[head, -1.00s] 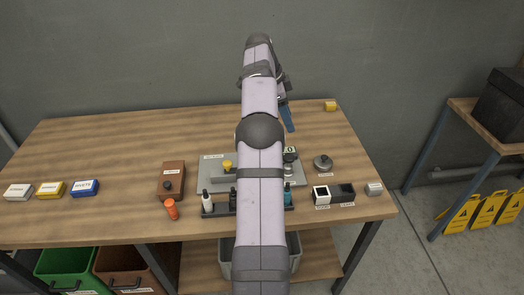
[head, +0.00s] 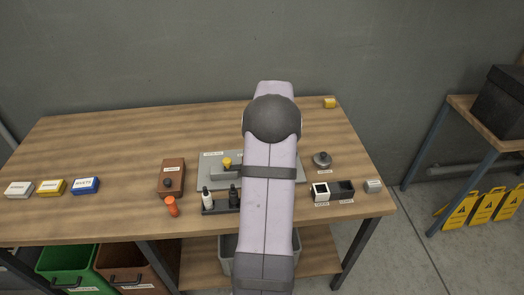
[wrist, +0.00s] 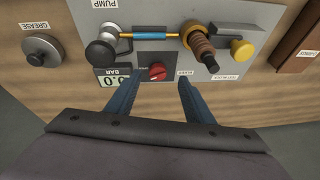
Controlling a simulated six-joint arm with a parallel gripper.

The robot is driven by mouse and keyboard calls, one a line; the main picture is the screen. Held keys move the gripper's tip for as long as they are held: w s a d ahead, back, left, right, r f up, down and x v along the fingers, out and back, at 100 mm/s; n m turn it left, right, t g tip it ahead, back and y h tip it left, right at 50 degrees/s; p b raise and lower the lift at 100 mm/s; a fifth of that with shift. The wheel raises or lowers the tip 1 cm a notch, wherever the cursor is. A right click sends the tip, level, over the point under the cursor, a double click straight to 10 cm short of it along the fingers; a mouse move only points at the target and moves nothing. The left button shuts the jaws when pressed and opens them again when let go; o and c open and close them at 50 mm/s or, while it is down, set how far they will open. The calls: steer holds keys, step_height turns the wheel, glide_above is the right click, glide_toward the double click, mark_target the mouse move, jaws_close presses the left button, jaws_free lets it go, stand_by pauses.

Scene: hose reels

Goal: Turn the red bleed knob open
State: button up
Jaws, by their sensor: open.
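The red bleed knob (wrist: 157,71) sits on a grey panel (wrist: 150,47) in the wrist view, with a small label to its right. My gripper (wrist: 158,84) is open, with its two blue fingers on either side of the knob and a gap to each. The fingertips are close to the panel, but I cannot tell whether they are level with the knob. Nothing is between the fingers except the knob. In the head view my own arm hides the knob and the gripper; part of the panel (head: 207,172) shows beside it.
Close by are a pressure display (wrist: 115,77), a round silver pump fitting (wrist: 102,53), a blue-and-yellow hose (wrist: 150,36), a coiled brown fitting (wrist: 200,45) and a yellow knob (wrist: 241,50). A grease tin (wrist: 43,47) stands left. The table's left part (head: 90,150) is mostly clear.

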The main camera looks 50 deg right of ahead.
steer(key=shift+w+d+r+n, duration=0.1)
steer(key=shift+d+n, duration=0.1)
steer(key=shift+n, duration=0.7)
steer(key=shift+w+d+r+n, duration=0.1)
steer(key=shift+d+n, duration=0.1)
steer(key=shift+n, duration=0.7)
steer(key=shift+f, duration=0.15)
steer(key=shift+p+x, duration=1.4)
steer(key=shift+x, duration=2.15)
steer(key=shift+d, duration=0.15)
steer(key=c, duration=1)
steer(key=shift+c, duration=0.2)
